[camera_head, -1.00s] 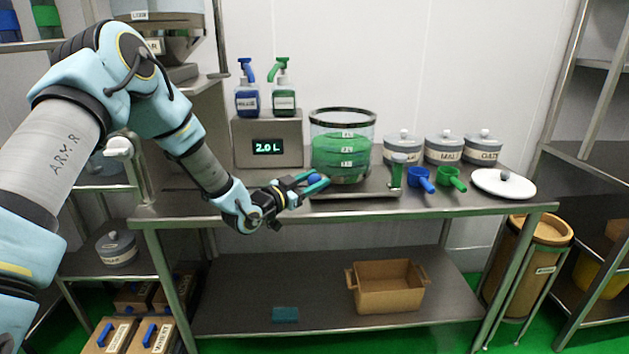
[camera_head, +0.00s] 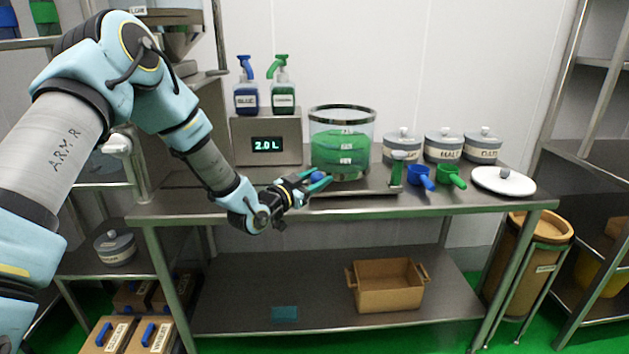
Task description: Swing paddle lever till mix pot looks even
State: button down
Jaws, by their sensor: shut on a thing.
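The mix pot (camera_head: 342,148) is a clear cylinder with a dark rim on the steel table, about two thirds full of green liquid. The liquid looks mostly one green, with lighter graduation labels on the wall. My gripper (camera_head: 318,182) is at the pot's lower left front, its teal fingers shut on a blue knob (camera_head: 317,177), which I take for the end of the paddle lever. The rest of the lever is hidden by the fingers and the pot. A display (camera_head: 267,147) left of the pot reads 2.0 L.
Blue (camera_head: 246,97) and green (camera_head: 283,97) pump bottles stand on the display box. A brown crate (camera_head: 387,287) sits on the lower shelf.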

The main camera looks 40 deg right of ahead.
jog(key=shift+s+d+f+n+t+b, duration=0.2)
jog(key=shift+s+n+t+b, duration=0.15)
jog(key=shift+s, duration=0.2)
jog(key=s+d+t+b, duration=0.1)
jog(key=s+b, duration=0.1)
jog(key=s+d+n+t+b, duration=0.1)
jog(key=s+d+b, duration=0.1)
jog(key=s+d+n+t+y+b, duration=0.1)
jog(key=s+b, duration=0.1)
jog(key=shift+s+d+t+b, duration=0.1)
jog(key=shift+d+t+b, duration=0.15)
jog(key=shift+b, duration=0.1)
jog(key=s+d+n+t+y, duration=0.1)
jog(key=d+n+t, duration=0.1)
jog(key=s+d+n+t+y+b, duration=0.1)
jog(key=d+n+t+y, duration=0.3)
jog(key=t, duration=0.1)
jog(key=shift+s+d+r+b, duration=0.15)
jog(key=shift+s+d+b, duration=0.1)
jog(key=shift+s+b, duration=0.15)
jog(key=shift+d+r+y, duration=0.1)
jog(key=shift+d+y, duration=0.3)
jog(key=shift+d, duration=0.65)
jog(key=shift+c, duration=1.9)
grip_release()
jog(key=b+v, duration=0.1)
jog(key=v, duration=0.9)
jog(key=shift+s+a+f+b, duration=0.2)
jog(key=shift+s+a+b, duration=0.05)
jog(key=shift+s+b, duration=0.1)
